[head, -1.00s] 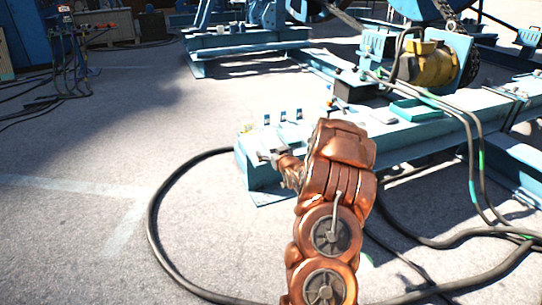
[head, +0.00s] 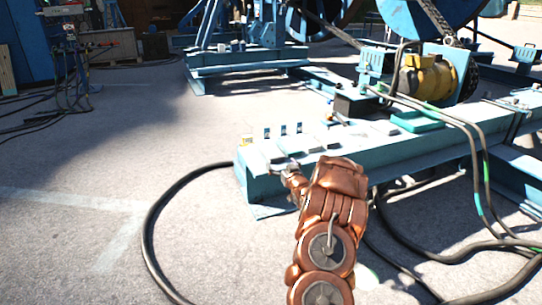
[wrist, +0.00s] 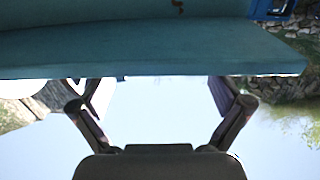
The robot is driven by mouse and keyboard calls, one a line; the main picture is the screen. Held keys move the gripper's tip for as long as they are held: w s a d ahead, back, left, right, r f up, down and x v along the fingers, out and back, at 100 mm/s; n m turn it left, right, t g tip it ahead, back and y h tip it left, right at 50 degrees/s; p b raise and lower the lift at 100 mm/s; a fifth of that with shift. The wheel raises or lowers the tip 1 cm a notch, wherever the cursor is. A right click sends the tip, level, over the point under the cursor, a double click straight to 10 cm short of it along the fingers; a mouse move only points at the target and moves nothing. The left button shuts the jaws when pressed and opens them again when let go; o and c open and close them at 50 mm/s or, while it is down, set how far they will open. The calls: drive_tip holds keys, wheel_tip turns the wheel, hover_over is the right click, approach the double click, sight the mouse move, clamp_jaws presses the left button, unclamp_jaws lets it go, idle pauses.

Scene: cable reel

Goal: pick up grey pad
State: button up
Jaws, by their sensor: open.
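Several flat, light grey pieces lie in a row along the top of the blue beam (head: 300,185) in the head view. One grey pad (head: 271,151) lies near the beam's left end, just above my gripper in the picture; another (head: 383,128) lies farther right. I cannot tell which is the one named. My gripper (head: 287,169) is at the beam's near edge, small and partly hidden by my copper-coloured wrist. In the wrist view my gripper (wrist: 160,96) has its two fingers wide apart with nothing between them. A blue-green beam face (wrist: 150,45) fills the top there; no pad is clear.
Small blue-and-white upright pieces (head: 283,129) and a yellow block (head: 246,141) stand behind the pads. A green tray (head: 417,121) and a yellow motor (head: 428,77) are to the right. A thick black cable (head: 150,225) loops over the floor. Open floor lies left.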

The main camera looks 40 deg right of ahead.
sight(278, 158)
drive_tip(key=shift+b+x, duration=0.4)
drive_tip(key=shift+x, duration=1.15)
drive_tip(key=c, duration=1.2)
drive_tip(key=shift+r, duration=0.1)
drive_tip(key=shift+r+p, duration=0.25)
drive_tip(key=shift+p, duration=0.05)
wheel_tip(278, 158, up, 3)
drive_tip(key=shift+r+p, duration=0.15)
drive_tip(key=shift+p, duration=0.8)
drive_tip(key=s+r+p, duration=0.1)
drive_tip(key=s+p, duration=0.3)
drive_tip(key=s, duration=1.2)
